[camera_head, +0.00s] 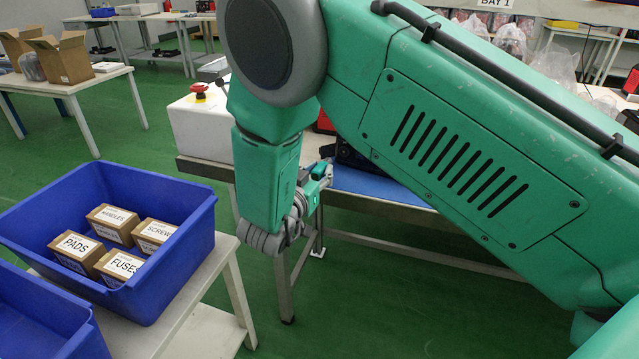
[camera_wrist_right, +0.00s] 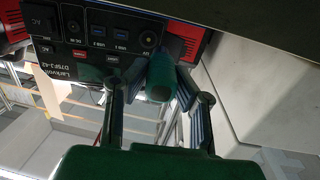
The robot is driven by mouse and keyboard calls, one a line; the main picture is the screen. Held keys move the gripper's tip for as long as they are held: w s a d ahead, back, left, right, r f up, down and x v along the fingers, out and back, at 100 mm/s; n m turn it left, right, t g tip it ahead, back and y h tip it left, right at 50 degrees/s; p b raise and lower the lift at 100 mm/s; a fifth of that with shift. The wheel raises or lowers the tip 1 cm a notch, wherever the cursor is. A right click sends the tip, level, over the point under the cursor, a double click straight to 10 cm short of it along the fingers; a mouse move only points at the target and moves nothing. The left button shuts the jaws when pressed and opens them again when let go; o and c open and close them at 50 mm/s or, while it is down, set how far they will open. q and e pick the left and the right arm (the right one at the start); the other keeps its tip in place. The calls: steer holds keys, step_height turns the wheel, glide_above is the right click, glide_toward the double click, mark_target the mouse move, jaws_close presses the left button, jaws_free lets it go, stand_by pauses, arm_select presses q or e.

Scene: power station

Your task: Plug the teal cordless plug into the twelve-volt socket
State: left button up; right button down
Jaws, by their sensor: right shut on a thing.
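The teal plug (camera_wrist_right: 161,80) is between the fingers of my right gripper (camera_wrist_right: 152,84), which is shut on it. The plug's far end points at the black and red power station (camera_wrist_right: 75,47). The plug and fingers hide part of the panel there, so I cannot tell whether the plug touches or enters a socket. In the head view my right gripper (camera_head: 322,174) is beside the power station (camera_head: 350,156), which is mostly hidden behind my green arm. My left gripper is not in view.
The power station stands on a workbench with a blue mat (camera_head: 385,187). A white box (camera_head: 203,130) with a red emergency button (camera_head: 199,89) stands to its left. A blue bin (camera_head: 185,240) of small cartons is on a table at lower left. Green floor lies between.

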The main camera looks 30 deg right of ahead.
steer(key=shift+s+a+g+h, duration=0.1)
steer(key=shift+s+g+h, duration=0.05)
steer(key=shift+g+h, duration=0.2)
steer(key=shift+s+d+m+h, duration=0.1)
steer(key=shift+d+m+h, duration=0.15)
steer(key=shift+m, duration=0.15)
steer(key=shift+w+d+f+b, duration=0.1)
steer(key=shift+w+d+b, duration=0.1)
steer(key=shift+d, duration=0.4)
steer(key=shift+w+d+f+b, duration=0.1)
steer(key=shift+w+d+b, duration=0.05)
steer(key=shift+d, duration=0.45)
steer(key=shift+w+d, duration=0.35)
steer(key=shift+d, duration=0.15)
steer(key=shift+w+d+r+b, duration=0.15)
steer(key=shift+w+d+b, duration=0.25)
steer(key=shift+w+b, duration=0.2)
steer(key=shift+w+d, duration=0.2)
steer(key=shift+d, duration=0.35)
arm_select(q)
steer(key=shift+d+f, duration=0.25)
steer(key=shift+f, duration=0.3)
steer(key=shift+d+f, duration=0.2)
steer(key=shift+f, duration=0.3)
arm_select(e)
steer(key=shift+d, duration=0.25)
